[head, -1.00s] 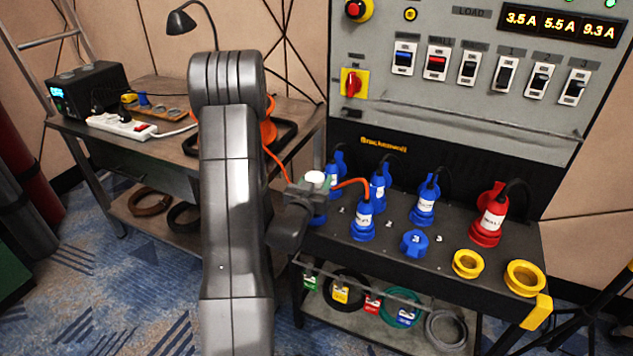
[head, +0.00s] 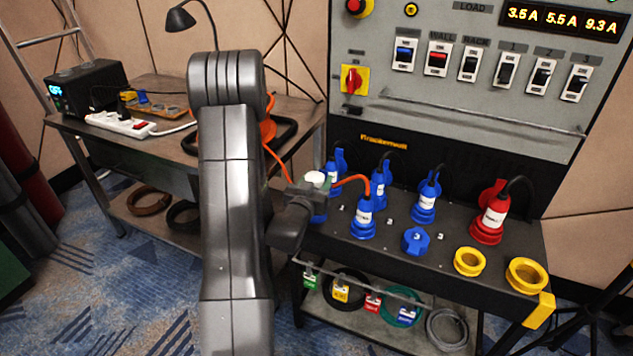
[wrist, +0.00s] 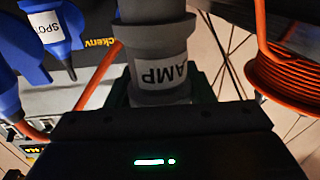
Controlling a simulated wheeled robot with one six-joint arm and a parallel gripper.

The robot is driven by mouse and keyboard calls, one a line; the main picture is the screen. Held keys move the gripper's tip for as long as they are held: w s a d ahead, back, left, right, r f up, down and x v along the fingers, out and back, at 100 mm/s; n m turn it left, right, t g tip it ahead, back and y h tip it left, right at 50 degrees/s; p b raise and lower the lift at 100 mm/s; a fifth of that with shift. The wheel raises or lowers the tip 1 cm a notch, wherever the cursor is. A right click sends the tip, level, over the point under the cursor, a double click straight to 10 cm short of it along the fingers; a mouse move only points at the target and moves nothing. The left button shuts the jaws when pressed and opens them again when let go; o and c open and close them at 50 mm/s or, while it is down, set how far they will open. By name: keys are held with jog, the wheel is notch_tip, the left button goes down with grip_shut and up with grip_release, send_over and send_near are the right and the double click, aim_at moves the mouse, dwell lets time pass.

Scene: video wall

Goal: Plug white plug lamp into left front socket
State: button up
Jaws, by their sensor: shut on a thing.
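The lamp plug is a pale grey cylinder with a white label reading "AMP" (wrist: 160,75), large at the top centre of the wrist view. In the head view its white top (head: 316,178) shows between my fingers. My gripper (head: 310,188) is shut on it, above the left end of the socket bench (head: 390,228). A blue part (head: 319,216) shows directly below the plug at the front left. I cannot tell whether the plug touches or sits in it. An orange cable (head: 352,180) runs from the gripper area to the right.
Blue plugs (head: 364,218) and a red plug (head: 490,217) stand close on the right. A blue-capped socket (head: 415,241) and yellow sockets (head: 467,262) follow. An orange cable coil (wrist: 287,70) is at right in the wrist view. A white power strip (head: 122,124) lies on the side table.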

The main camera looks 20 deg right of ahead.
aim_at(317, 173)
jog(key=shift+s+f+b, duration=0.1)
jog(key=shift+f+b, duration=0.95)
jog(key=shift+b, duration=0.1)
dwell(0.3)
jog(key=o, duration=1.6)
jog(key=shift+c, duration=0.2)
jog(key=shift+r, duration=0.15)
jog(key=shift+r+p, duration=1.1)
jog(key=shift+r, duration=1.85)
jog(key=shift+f, duration=0.1)
jog(key=shift+f+b, duration=1.1)
jog(key=shift+f, duration=1.85)
jog(key=shift+r, duration=0.1)
